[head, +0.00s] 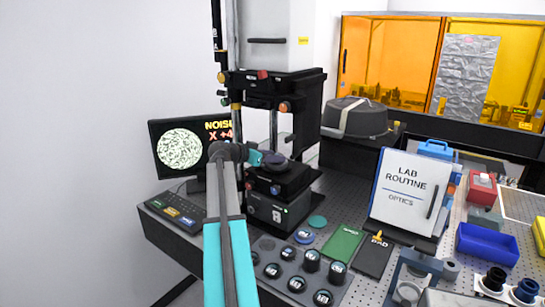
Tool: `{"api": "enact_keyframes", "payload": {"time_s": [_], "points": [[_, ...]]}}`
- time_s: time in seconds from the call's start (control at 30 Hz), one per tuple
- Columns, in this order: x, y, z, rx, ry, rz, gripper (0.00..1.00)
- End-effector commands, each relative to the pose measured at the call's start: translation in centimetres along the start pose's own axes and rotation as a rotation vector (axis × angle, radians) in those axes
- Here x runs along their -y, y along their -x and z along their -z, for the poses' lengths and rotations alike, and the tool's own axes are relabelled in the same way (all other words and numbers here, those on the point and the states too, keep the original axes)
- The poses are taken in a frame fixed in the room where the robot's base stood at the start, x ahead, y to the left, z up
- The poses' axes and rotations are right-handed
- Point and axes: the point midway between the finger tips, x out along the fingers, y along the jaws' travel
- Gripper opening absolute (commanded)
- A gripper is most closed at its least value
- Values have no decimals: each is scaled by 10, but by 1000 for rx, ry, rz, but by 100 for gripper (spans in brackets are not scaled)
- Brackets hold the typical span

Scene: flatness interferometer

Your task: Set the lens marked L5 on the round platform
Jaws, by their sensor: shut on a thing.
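My gripper (259,157) is shut on a dark round lens (276,161), at the middle of the interferometer. The lens is over the black stage (292,182) of the instrument. The round platform cannot be made out clearly, since the gripper and lens cover that spot. I cannot tell whether the lens touches what is under it. Its marking cannot be read from here.
A grey holder (283,255) in front carries several dark lenses with small white labels. A monitor (182,150) is on the left. The instrument's upper frame (272,90) overhangs the stage.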

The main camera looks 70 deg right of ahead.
Motion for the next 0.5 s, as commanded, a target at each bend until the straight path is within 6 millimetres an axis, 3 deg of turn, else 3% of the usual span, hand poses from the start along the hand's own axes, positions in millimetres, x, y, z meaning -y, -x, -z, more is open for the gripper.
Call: {"api": "enact_keyframes", "payload": {"time_s": [0.23, 0.27, 0.3, 0.37, 0.5], "points": [[0, -1, -3, 0, 0, 0, 19], [0, -1, -2, 0, 0, 0, 47], [0, 0, -2, 0, 0, 0, 54], [0, 0, -2, 0, 0, 0, 61], [0, 0, -2, 0, 0, 0, 61]]}}
